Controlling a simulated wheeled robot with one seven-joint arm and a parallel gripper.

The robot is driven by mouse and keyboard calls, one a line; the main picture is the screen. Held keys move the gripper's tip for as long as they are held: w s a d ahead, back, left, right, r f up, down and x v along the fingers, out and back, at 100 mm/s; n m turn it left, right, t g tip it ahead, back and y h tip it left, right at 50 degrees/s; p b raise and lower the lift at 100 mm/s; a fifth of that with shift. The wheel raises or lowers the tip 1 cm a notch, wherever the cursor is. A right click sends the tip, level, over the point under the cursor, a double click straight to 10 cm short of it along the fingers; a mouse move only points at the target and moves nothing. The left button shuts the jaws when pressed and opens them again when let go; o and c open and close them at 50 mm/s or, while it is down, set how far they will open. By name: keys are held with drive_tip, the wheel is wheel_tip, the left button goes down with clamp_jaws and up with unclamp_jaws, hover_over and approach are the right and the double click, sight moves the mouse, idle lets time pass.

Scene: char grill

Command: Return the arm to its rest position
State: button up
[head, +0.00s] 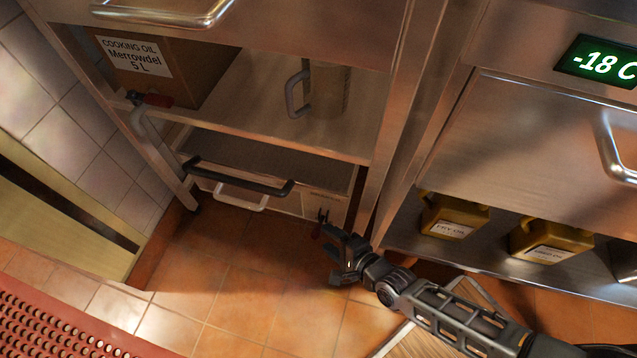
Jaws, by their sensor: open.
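My gripper (326,224) is at the end of my arm, which reaches in from the lower right of the head view. It is low over the tiled floor, in front of the right end of the lowest shelf space of the steel unit. The jaws are open and I see nothing between them. I cannot tell its exact distance from the white-fronted box or drawer behind it.
A dark bar handle (240,176) juts out below. Yellow oil jugs (452,217) stand under the freezer at right. Open floor (225,300) lies left of my arm.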

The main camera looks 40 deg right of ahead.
drive_tip(key=s+d+r+n+t, duration=0.1)
drive_tip(key=s+d+r+n, duration=0.2)
drive_tip(key=s+r+n, duration=1.05)
drive_tip(key=s+a+r+n+t+h, duration=0.15)
drive_tip(key=s+r+n, duration=0.3)
drive_tip(key=r, duration=0.75)
drive_tip(key=s+a+r+n, duration=0.25)
drive_tip(key=s+r, duration=0.25)
drive_tip(key=r, duration=0.6)
wheel_tip(320, 180, up, 25)
drive_tip(key=p, duration=2.4)
drive_tip(key=shift+w+d+r+p, duration=0.2)
drive_tip(key=shift+d+p, duration=0.2)
drive_tip(key=shift+c, duration=0.3)
